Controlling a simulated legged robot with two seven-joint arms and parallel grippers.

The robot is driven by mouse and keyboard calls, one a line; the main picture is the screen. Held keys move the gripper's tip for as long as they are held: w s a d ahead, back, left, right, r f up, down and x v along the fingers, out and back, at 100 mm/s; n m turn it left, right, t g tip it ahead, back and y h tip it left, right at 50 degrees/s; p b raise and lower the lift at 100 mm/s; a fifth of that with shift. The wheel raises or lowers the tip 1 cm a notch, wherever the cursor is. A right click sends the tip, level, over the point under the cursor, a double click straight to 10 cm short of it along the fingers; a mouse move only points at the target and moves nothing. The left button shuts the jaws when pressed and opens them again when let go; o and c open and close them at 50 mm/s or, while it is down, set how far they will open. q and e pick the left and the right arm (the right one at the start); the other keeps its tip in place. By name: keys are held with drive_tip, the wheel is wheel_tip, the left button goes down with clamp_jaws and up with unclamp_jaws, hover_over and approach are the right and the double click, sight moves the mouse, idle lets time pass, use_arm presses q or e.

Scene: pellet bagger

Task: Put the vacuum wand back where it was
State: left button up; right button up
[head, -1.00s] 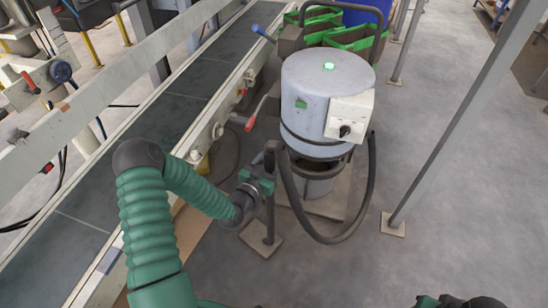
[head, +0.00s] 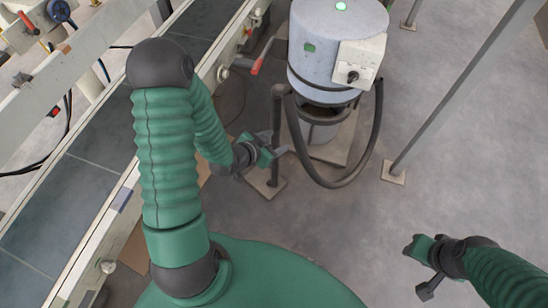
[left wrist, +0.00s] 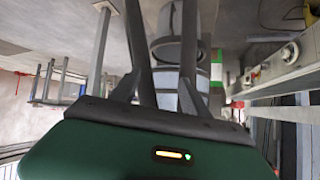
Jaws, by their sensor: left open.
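The vacuum (head: 335,45) is a grey drum with a white switch box. Its dark hose (head: 350,182) loops down from the right side and back up towards a dark upright tube (head: 277,115). This tube appears to be the wand, upright over a small floor plate (head: 266,186); I cannot tell wand from stand. My left gripper (head: 276,143) is open at the tube's lower part, with no clear grip on anything. In the left wrist view its spread fingers (left wrist: 160,25) show the grey drum beyond. My right gripper (head: 420,268) is at the lower right, away from the vacuum; its jaws are unclear.
A conveyor (head: 95,160) with a pale rail runs along the left, close to my left arm. A red-handled lever (head: 262,57) sticks out near the vacuum. A grey slanting post (head: 465,90) stands at the right. The floor between post and hose is clear.

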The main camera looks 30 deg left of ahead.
use_arm(q)
drive_tip(key=s+d+r+n+g, duration=0.1)
drive_tip(key=s+d+r+g, duration=0.3)
drive_tip(key=s, duration=0.2)
drive_tip(key=s+d+r+n+g+y, duration=0.1)
drive_tip(key=s+d+r+n+g, duration=0.1)
drive_tip(key=s+d+r+g, duration=0.2)
drive_tip(key=s, duration=0.3)
drive_tip(key=shift+d+y, duration=0.3)
drive_tip(key=shift+d, duration=0.05)
drive_tip(key=shift+d+r, duration=0.1)
idle(0.9)
